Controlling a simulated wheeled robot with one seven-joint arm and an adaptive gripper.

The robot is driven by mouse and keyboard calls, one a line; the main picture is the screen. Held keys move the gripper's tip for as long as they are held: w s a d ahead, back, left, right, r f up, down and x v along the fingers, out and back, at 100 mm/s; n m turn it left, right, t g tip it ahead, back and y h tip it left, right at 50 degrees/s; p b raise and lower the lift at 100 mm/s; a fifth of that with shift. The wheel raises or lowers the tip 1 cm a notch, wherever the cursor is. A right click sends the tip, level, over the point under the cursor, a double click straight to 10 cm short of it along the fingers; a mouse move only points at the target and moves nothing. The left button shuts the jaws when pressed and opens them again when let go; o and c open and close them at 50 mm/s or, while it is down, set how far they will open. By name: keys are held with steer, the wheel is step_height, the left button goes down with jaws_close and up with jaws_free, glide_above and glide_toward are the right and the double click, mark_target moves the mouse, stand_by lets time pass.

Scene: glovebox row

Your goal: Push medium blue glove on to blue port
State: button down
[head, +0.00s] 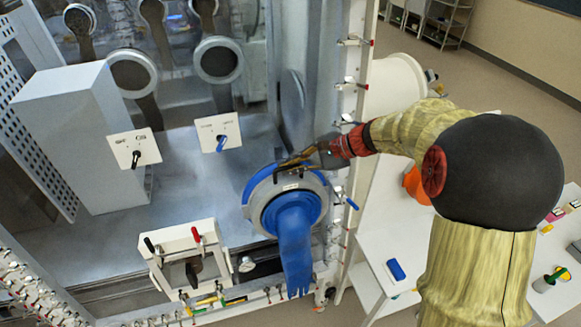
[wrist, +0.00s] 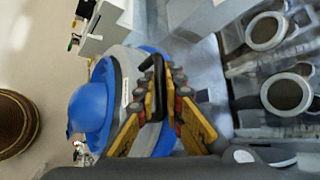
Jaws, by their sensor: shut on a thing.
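The medium blue glove (head: 293,245) hangs from a grey ring (head: 322,190) at the front of the glovebox; it also shows in the wrist view (wrist: 88,112). The blue port (head: 256,180) shows as a blue rim just behind the grey ring, also in the wrist view (wrist: 165,142). The ring lies against or very close to the port; I cannot tell whether it is fully seated. My gripper (head: 292,165) is at the ring's top. In the wrist view my gripper (wrist: 158,112) has its yellow fingers closed around the ring's black handle (wrist: 157,70).
Other round ports (head: 218,60) line the glovebox's far wall. A white box with red and black levers (head: 185,245) stands left of the glove. A white table (head: 375,245) with a blue item (head: 396,270) stands to the right. Small valves line the frame nearby.

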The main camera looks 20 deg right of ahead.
steer(key=shift+w, duration=0.1)
steer(key=c, duration=1.8)
jaws_free()
steer(key=shift+f, duration=0.1)
